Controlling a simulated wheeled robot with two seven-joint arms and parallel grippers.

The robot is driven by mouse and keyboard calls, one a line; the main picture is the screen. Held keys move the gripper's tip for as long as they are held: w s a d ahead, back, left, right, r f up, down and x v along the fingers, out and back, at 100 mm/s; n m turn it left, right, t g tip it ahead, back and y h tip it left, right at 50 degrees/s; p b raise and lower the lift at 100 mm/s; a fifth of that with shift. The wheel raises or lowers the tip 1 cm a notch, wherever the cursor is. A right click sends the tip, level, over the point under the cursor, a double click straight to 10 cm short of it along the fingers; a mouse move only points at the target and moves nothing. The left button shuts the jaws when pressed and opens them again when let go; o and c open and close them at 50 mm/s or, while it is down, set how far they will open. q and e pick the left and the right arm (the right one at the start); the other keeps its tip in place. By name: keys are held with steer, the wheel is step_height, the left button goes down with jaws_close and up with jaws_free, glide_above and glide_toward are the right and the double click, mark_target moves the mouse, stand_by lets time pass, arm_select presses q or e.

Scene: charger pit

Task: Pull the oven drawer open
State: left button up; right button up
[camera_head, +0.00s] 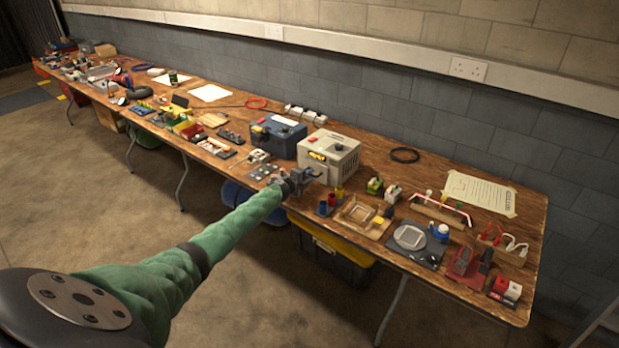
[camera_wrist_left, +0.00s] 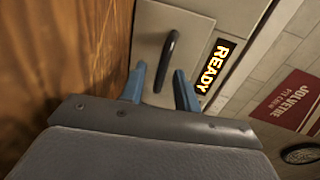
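The oven (camera_head: 333,150) is a beige box on the long wooden table, with a small lit yellow display on its front. In the left wrist view its pale drawer front (camera_wrist_left: 145,45) carries a dark curved handle (camera_wrist_left: 168,58). An orange READY display (camera_wrist_left: 216,66) is beside the drawer. No gap shows around the drawer front. My left gripper (camera_head: 308,176) is in front of the oven. In the left wrist view its two blue-grey fingers (camera_wrist_left: 161,82) are apart, with the handle just beyond and between their tips, not clasped. My right gripper is not in view.
A dark blue box (camera_head: 276,137) stands left of the oven. Red and blue cups (camera_head: 326,205) and a wooden tray (camera_head: 357,213) are close to the right of my gripper. A black cable coil (camera_head: 405,155) lies right of the oven, with bare tabletop around it.

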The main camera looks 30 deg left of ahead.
arm_select(q)
steer(key=shift+w+d, duration=0.1)
steer(key=shift+w, duration=0.2)
jaws_close()
